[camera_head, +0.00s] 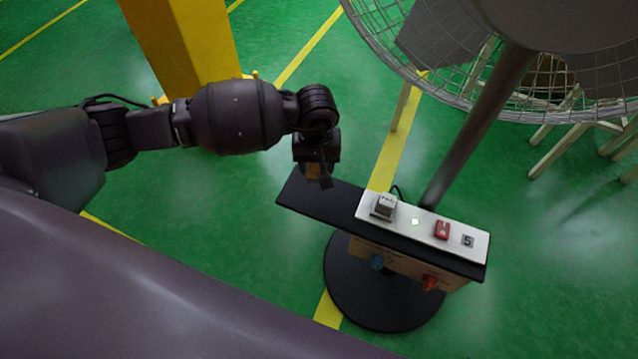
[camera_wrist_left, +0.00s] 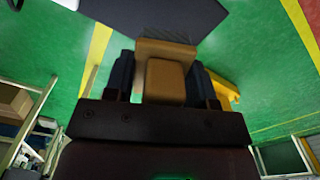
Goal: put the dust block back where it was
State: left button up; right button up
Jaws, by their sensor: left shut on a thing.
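My left gripper (camera_head: 318,178) points down over the left end of a narrow black shelf (camera_head: 318,197). It is shut on a small tan-brown block (camera_head: 312,171), likely the dust block, mostly hidden by the fingers. In the left wrist view the block (camera_wrist_left: 165,80) sits between the two dark fingers, its wider tan end towards the dark shelf (camera_wrist_left: 170,14). The block appears to be close to the shelf; I cannot tell whether it touches. My right gripper is not in view.
A white panel (camera_head: 400,216) on the shelf carries a grey labelled cube (camera_head: 385,206), a green light, a red switch (camera_head: 442,230) and a "5" tile (camera_head: 468,241). Coloured knobs sit below. A caged fan (camera_head: 480,95) stands behind right; a yellow column (camera_head: 185,45) behind left.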

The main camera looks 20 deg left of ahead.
aim_at(317, 193)
pick_arm(q)
notch_tip(317, 193, down, 3)
jog(key=shift+f, duration=0.15)
jog(key=shift+f+b, duration=0.4)
jog(key=shift+f, duration=0.15)
notch_tip(317, 193, down, 6)
jog(key=shift+r+b, duration=0.25)
jog(key=shift+b, duration=0.4)
jog(key=shift+r, duration=0.15)
jog(key=o, duration=0.8)
